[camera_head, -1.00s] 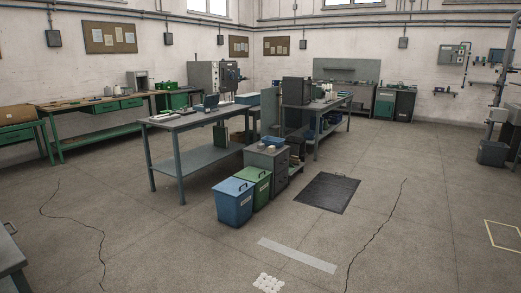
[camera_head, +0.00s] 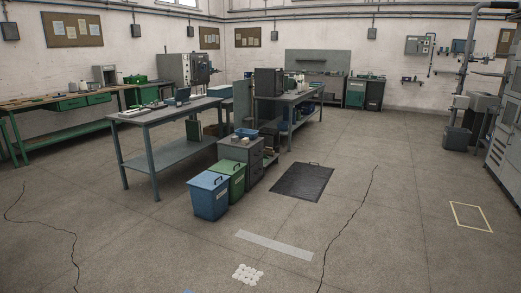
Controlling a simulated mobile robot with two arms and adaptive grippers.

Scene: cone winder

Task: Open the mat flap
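A dark mat (camera_head: 301,182) lies flat on the floor to the right of the grey drawer cabinet. A small dark handle (camera_head: 313,164) shows at its far edge. The mat looks closed and level with the floor. Neither of my grippers shows in the head view.
A blue bin (camera_head: 209,196) and a green bin (camera_head: 227,178) stand left of the mat, in front of the drawer cabinet (camera_head: 241,158). A pale strip (camera_head: 274,245) and a patch of white discs (camera_head: 248,273) lie nearer. Open floor surrounds the mat's front and right.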

